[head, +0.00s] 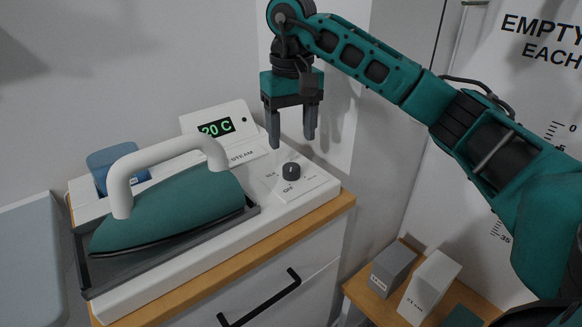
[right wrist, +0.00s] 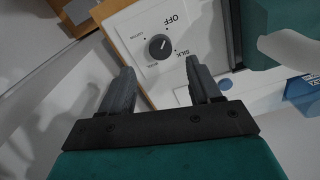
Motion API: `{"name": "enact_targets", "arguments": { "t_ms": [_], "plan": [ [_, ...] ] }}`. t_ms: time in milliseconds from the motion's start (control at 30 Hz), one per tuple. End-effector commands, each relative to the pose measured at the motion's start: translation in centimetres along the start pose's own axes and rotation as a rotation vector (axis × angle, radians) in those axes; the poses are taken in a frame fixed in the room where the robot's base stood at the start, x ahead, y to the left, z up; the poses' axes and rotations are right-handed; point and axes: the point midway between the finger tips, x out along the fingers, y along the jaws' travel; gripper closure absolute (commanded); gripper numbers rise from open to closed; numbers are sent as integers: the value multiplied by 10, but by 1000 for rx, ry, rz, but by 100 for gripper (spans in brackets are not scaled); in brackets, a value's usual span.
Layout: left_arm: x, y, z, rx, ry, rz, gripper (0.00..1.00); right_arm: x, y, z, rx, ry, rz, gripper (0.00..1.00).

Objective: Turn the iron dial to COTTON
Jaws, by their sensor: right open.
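The iron dial (head: 291,170) is a small dark round knob on a white panel at the right end of the iron station. It also shows in the right wrist view (right wrist: 159,47). In the right wrist view the dial lies beyond the gap between the fingertips (right wrist: 160,68). My left gripper is not in view.
The teal iron (head: 175,208) with its white handle rests in a grey tray left of the dial. A display (head: 216,128) reading 20 C stands behind, near a blue container (head: 112,158). Grey (head: 393,268) and white (head: 430,287) blocks stand at lower right.

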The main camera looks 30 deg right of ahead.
Motion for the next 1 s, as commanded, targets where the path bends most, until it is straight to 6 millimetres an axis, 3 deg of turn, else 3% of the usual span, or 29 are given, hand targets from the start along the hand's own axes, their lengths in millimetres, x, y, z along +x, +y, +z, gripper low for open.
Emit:
{"name": "enact_targets", "arguments": {
  "t_ms": [100, 400, 767, 1000],
  "plan": [
    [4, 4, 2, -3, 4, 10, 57, 30, 0, 1, -2, -5, 0, 37],
    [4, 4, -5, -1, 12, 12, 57, 68, 0, 0, 0, -1, -1, 37],
    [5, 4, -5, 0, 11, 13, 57, 73, 0, 0, 0, 1, -2, 37],
    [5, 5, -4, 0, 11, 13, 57, 73, 0, 0, 0, 0, -2, 58]
  ]
}}
